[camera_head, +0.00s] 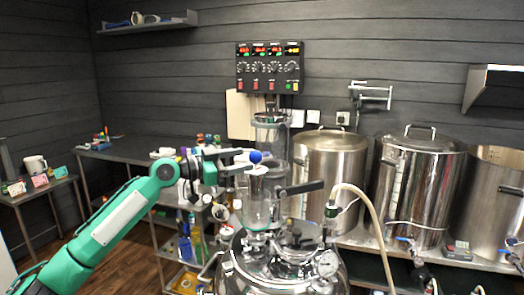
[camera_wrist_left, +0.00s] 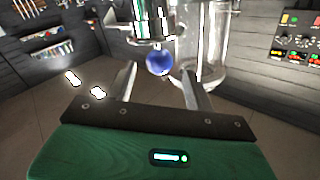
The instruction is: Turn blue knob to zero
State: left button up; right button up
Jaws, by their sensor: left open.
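My left gripper (camera_head: 240,161) reaches in from the left at about the knob's height. In the left wrist view the blue knob (camera_wrist_left: 159,61) shows between the tips of my open left gripper (camera_wrist_left: 159,72), with no clear contact on either finger. I cannot tell whether it lies between the fingertips or just beyond them. My right gripper is not in view.
A black control panel (camera_head: 269,67) with dials and red displays hangs on the wall. Large steel pots (camera_head: 420,190) stand at the right. A dark lever (camera_head: 301,187) and a hose (camera_head: 374,215) stick out near the vessel. A metal table (camera_head: 130,150) stands at the back left.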

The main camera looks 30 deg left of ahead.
aim_at(250, 157)
pick_arm(q)
jog(key=p+x, duration=0.2)
jog(key=x, duration=0.4)
jog(key=shift+w+d+r, duration=0.1)
jog(key=shift+w, duration=0.05)
jog(key=shift+w+d+p, duration=0.3)
jog(key=shift+w+p, duration=0.05)
jog(key=shift+w, duration=0.1)
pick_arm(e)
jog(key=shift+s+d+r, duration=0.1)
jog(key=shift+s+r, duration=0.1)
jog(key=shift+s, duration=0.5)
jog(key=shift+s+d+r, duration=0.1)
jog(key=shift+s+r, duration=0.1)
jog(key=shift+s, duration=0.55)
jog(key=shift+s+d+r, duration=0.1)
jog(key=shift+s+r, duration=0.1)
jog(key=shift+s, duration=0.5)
pick_arm(q)
jog(key=c, duration=1)
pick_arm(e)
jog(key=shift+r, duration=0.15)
